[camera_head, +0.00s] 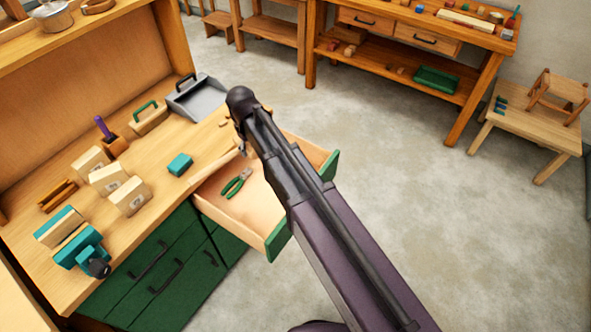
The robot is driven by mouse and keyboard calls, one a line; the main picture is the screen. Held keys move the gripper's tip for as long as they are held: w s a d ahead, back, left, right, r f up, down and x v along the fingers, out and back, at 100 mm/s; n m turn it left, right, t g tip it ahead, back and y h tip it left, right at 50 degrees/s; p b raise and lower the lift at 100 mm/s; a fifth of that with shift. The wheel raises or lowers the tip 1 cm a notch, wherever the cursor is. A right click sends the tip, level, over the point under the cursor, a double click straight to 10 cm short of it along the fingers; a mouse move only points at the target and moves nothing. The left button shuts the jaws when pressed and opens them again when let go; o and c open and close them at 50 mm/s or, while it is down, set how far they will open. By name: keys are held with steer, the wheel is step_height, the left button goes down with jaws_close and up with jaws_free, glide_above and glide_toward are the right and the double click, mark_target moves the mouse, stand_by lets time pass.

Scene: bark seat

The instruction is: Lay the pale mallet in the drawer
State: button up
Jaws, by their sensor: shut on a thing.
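The open drawer (215,208) juts out from the green cabinet under the workbench. Green-handled pliers (236,184) lie inside it. My gripper (241,148) is over the bench edge at the drawer's back, mostly hidden by my own arm. It is shut on the pale mallet (226,149), of which only a little pale wood shows beside my wrist. The mallet's full shape and tilt are hidden. My arm crosses over the drawer and covers its right part.
The workbench (150,225) holds pale blocks (109,180), a teal block (180,164), a teal vise (80,247) and a grey dustpan (197,97). A second bench (415,55) and a low table (530,128) stand beyond open floor.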

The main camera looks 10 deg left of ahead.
steer(key=shift+w+d+f+n+b, duration=0.5)
steer(key=shift+w+d+f+b, duration=1.15)
steer(key=shift+f+b, duration=0.95)
steer(key=shift+w+d+f+n+b, duration=0.5)
steer(key=shift+w+d+f+b, duration=0.6)
steer(key=shift+d+f+b, duration=1.5)
steer(key=shift+w+d+f+n+b, duration=0.5)
steer(key=shift+w+d+f+b, duration=0.95)
steer(key=shift+f+b, duration=1.2)
steer(key=shift+f, duration=0.45)
steer(key=shift+s+f+b, duration=0.1)
steer(key=shift+f+b, duration=2.8)
steer(key=shift+f, duration=0.15)
steer(key=o, duration=1.2)
steer(key=shift+o, duration=0.2)
steer(key=shift+r, duration=0.1)
step_height(320, 180, up, 7)
steer(key=p, duration=0.7)
